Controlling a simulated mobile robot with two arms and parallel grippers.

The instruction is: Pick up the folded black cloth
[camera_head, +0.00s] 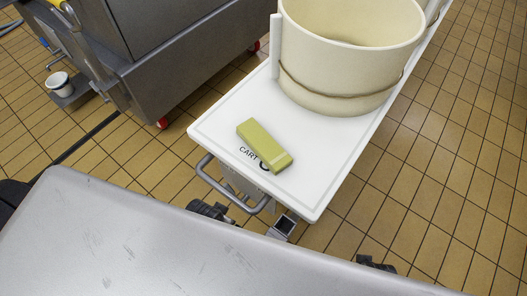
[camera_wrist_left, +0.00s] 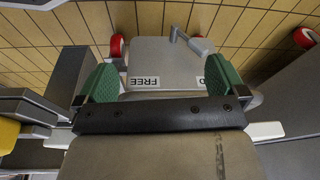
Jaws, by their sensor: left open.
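No folded black cloth shows clearly in either view. A yellow-green block (camera_head: 265,146) lies on the white top of the cart (camera_head: 222,130), near its front edge. My left gripper (camera_wrist_left: 162,80) shows in the left wrist view with its two green finger pads wide apart. Nothing is between them; behind the gap is a grey plate (camera_wrist_left: 165,58) marked FREE. Neither gripper shows in the head view.
A large cream tub (camera_head: 345,55) stands on the cart's far part. The cart has a grey handle (camera_head: 235,200) at its front. A grey metal machine (camera_head: 165,45) on red-wheeled casters stands at the upper left. A small white bucket (camera_head: 58,82) is beside it. Tiled floor is open at right.

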